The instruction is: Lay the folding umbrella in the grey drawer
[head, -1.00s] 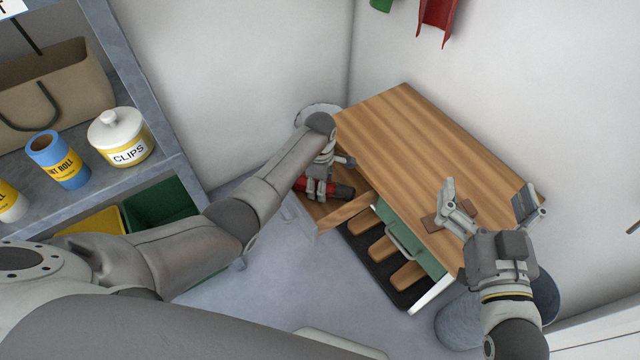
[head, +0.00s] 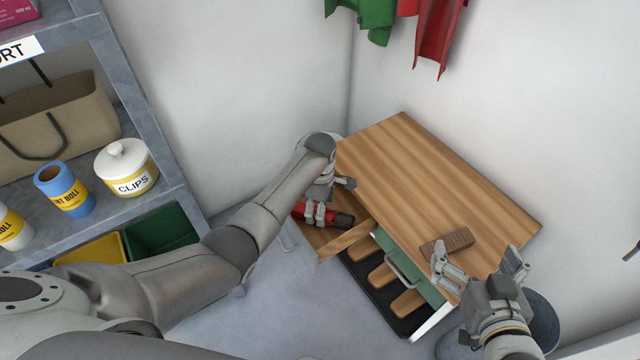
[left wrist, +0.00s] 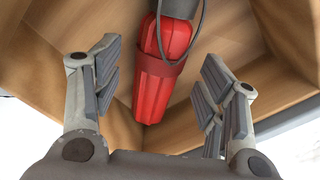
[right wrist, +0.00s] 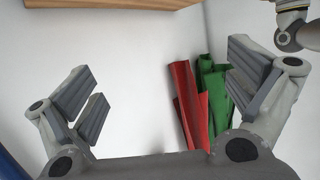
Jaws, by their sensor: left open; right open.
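The red folding umbrella with a black end (head: 326,215) lies in the pulled-out drawer with a wooden inside and grey front (head: 300,243). It also shows in the left wrist view (left wrist: 163,85), with a dark strap loop across it. My left gripper (head: 319,211) is open over the umbrella. Its fingers stand apart on either side of the red body, with gaps visible in the left wrist view, and partly hide the umbrella in the head view. My right gripper (head: 477,258) is open and empty near the right end of the cabinet top.
The wooden cabinet top (head: 420,175) carries a brown block (head: 447,245) near my right gripper. Below it are a green front with a handle (head: 405,263) and a black tray with several wooden pieces. A shelf with a clips jar (head: 126,168) stands left. Red and green pieces hang on the wall.

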